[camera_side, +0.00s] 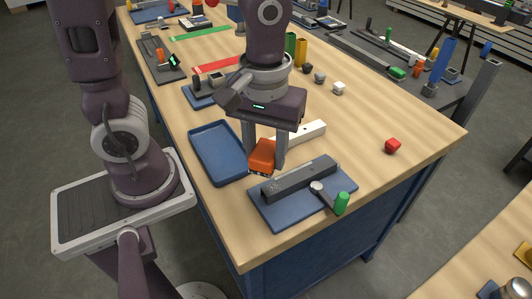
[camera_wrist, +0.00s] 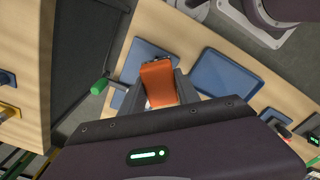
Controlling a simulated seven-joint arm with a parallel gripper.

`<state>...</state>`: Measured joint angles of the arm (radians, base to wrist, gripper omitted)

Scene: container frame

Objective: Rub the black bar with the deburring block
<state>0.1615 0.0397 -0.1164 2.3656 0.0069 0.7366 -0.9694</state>
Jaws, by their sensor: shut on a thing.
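The black bar (camera_side: 300,181) lies on a blue plate (camera_side: 275,217) near the table's front edge. A clamp lever with a green handle (camera_side: 341,203) sits against its near side. The orange deburring block (camera_side: 262,155) is between the fingers of my gripper (camera_side: 264,152), just above the table near the left end of the bar. In the wrist view the orange block (camera_wrist: 158,84) sits between both fingers, tilted a little. My gripper is shut on it. In that view the block and my gripper hide most of the bar.
An empty blue tray (camera_side: 217,153) is left of my gripper. A white bar (camera_side: 304,133) lies behind it. Small dark and white blocks stand farther back.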

